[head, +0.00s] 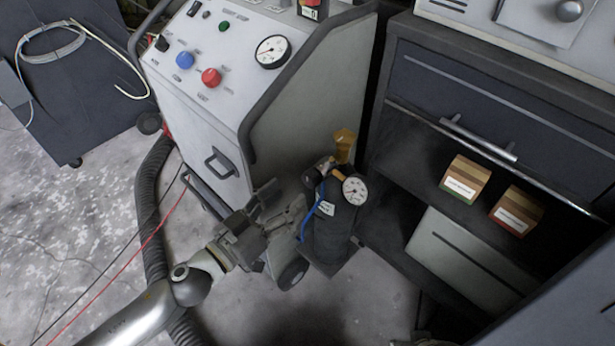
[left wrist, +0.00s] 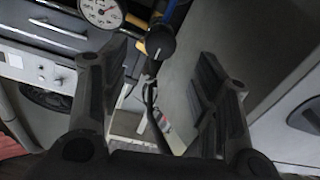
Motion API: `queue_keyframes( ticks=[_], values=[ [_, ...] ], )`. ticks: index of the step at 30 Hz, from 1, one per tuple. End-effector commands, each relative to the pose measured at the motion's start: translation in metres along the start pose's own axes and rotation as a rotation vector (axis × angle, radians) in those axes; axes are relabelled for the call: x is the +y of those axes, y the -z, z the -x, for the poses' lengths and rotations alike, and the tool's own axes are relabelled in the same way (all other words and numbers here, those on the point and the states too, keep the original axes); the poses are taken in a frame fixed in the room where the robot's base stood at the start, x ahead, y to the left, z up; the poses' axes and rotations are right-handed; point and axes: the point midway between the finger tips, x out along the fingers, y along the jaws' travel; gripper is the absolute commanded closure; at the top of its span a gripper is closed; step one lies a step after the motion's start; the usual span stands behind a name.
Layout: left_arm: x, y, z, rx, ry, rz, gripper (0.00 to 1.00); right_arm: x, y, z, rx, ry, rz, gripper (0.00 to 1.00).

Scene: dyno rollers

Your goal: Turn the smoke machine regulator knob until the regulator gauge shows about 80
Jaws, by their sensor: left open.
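The black regulator knob (head: 325,166) sits at the top of a dark upright cylinder (head: 331,232). The knob also shows in the left wrist view (left wrist: 160,43), near the top and between the lines of my fingers. The round white regulator gauge (head: 354,190) is beside it; it shows in the left wrist view too (left wrist: 103,12), cut by the top edge. Its reading is too small to tell. A yellow fitting (head: 344,145) stands behind. My left gripper (head: 284,204) is open and empty, left of the cylinder, apart from the knob.
A white control cabinet (head: 205,130) with coloured buttons and a larger gauge (head: 272,51) stands behind left. A dark drawer unit (head: 490,90) with two small boxes (head: 465,180) is at the right. A blue hose (head: 312,212) runs down the cylinder. A black corrugated hose (head: 150,200) lies at left.

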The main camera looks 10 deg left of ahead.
Motion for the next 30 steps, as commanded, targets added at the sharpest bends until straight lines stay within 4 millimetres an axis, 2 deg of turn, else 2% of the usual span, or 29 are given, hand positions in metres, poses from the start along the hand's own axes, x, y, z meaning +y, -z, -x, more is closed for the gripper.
queue_keyframes(
  ticks=[9,15,21,29,30],
  values=[
    [0.000,0.002,-0.042,0.002,0.000,-0.004,0.44,-0.001,-0.007,-0.020,-0.011,0.002,0.002,0.60],
    [0.000,0.001,-0.061,0.002,0.000,-0.003,0.44,-0.002,-0.011,-0.029,-0.015,0.003,0.002,0.60],
    [0.000,0.000,-0.069,0.000,0.000,-0.001,0.44,-0.001,-0.007,-0.039,-0.039,0.006,0.003,0.60],
    [0.000,0.000,-0.069,0.000,0.000,-0.001,0.44,-0.001,-0.008,-0.039,-0.038,0.006,0.003,0.60],
    [0.000,0.000,-0.069,0.000,0.000,-0.001,0.49,-0.001,-0.008,-0.039,-0.039,0.006,0.003,0.60]
  ],
)
